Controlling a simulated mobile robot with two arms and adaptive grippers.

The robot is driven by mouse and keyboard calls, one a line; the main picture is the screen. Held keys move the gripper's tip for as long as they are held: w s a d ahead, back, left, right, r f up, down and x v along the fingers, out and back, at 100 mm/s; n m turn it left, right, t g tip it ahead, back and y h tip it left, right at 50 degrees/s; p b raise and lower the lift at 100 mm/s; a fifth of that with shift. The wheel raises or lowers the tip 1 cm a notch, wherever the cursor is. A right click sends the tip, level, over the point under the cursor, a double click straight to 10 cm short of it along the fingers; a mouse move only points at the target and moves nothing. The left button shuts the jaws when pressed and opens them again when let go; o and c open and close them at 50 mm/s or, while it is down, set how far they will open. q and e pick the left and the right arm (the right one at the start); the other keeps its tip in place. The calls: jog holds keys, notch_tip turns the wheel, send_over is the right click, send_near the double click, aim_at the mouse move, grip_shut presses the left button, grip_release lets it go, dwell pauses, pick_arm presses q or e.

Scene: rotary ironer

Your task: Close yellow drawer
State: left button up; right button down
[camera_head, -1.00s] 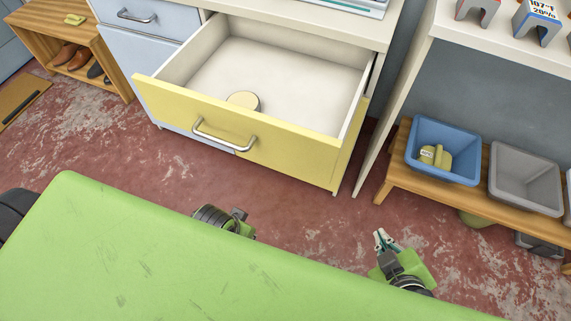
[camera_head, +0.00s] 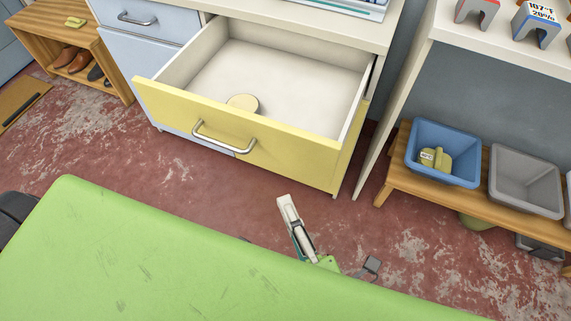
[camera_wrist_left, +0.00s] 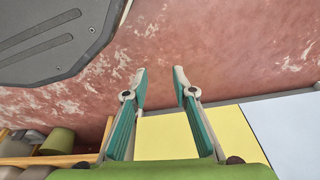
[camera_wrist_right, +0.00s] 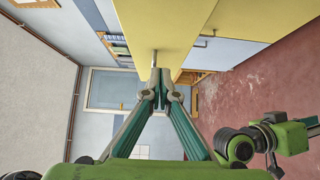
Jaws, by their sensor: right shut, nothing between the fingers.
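The yellow drawer (camera_head: 290,150) is pulled well out of the cabinet, with a silver bar handle (camera_head: 222,138) on its front. A round, pale yellow object (camera_head: 243,103) lies inside it. My right gripper (camera_head: 287,203) is shut and empty, below and in front of the drawer, apart from it in the head view. In the right wrist view, its closed tips (camera_wrist_right: 153,90) point towards the yellow front (camera_wrist_right: 165,25). My left gripper (camera_wrist_left: 161,74) is open and empty in the left wrist view, with a yellow panel (camera_wrist_left: 190,135) beyond; the head view hides it.
A light blue drawer (camera_head: 140,18) is left of the yellow one. A wooden bench (camera_head: 395,175) with a blue bin (camera_head: 440,155) and a grey bin (camera_head: 525,185) stands at right. A shoe rack (camera_head: 85,55) is at far left. Floor is free before the drawer.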

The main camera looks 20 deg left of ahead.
aim_at(278, 151)
jog(key=w+a, duration=0.1)
jog(key=w, duration=0.1)
jog(key=w+a, duration=0.1)
jog(key=w, duration=0.2)
jog(key=w+a, duration=0.1)
jog(key=w, duration=0.1)
jog(key=shift+w+a, duration=0.25)
jog(key=shift+w, duration=0.45)
pick_arm(q)
jog(key=shift+w+r, duration=0.45)
jog(key=shift+r, duration=0.35)
